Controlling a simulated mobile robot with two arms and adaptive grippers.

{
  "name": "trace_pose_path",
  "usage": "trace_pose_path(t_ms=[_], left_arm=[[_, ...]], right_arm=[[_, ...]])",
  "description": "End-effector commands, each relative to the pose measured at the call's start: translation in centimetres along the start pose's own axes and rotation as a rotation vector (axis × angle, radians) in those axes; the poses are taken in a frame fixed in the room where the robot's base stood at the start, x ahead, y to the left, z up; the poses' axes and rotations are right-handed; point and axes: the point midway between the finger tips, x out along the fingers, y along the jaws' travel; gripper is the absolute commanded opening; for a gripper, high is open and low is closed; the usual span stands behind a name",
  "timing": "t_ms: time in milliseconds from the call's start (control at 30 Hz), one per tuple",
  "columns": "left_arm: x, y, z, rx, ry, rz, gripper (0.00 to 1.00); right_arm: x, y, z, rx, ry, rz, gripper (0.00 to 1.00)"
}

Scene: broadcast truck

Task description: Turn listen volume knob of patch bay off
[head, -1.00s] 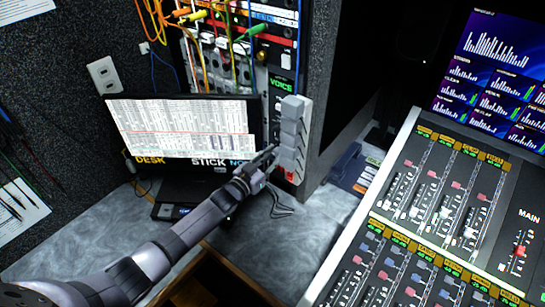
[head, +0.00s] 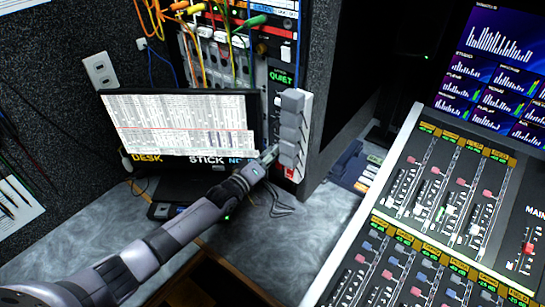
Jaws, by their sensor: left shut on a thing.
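The patch bay (head: 212,72) stands in the rack at top centre, with coloured cables plugged in. A small display (head: 281,77) on its right side reads "QUIET" in green. My left gripper (head: 271,153) reaches up from the lower left to the narrow panel below this display, beside the grey blocks. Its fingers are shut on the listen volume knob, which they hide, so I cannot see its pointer. My right gripper is not in view.
Stacked grey blocks (head: 291,128) stick out just right of my gripper. A monitor (head: 180,124) stands close on the left. A large mixing console (head: 440,215) fills the right. The grey desk (head: 260,255) is mostly clear.

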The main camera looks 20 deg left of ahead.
Motion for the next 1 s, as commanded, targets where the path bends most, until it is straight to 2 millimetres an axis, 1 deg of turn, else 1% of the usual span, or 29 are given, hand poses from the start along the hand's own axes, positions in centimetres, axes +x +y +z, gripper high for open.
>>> trace_pose_path(t_ms=[33,200,500,700,1000], left_arm=[[-0.1,-0.4,0.3,-0.040,-0.003,-0.003,0.00],[-0.1,-0.3,0.3,-0.174,-0.004,-0.004,0.00],[-0.1,-0.2,0.3,-0.334,-0.003,-0.005,0.00],[-0.1,-0.1,0.2,-0.381,-0.003,-0.004,0.00],[-0.1,-0.1,0.2,-0.395,-0.003,-0.005,0.00]], right_arm=[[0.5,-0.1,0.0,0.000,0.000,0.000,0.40],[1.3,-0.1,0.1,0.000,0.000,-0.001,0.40],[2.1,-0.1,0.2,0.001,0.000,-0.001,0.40],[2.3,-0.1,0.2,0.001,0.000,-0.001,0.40],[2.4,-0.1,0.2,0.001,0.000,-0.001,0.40]])
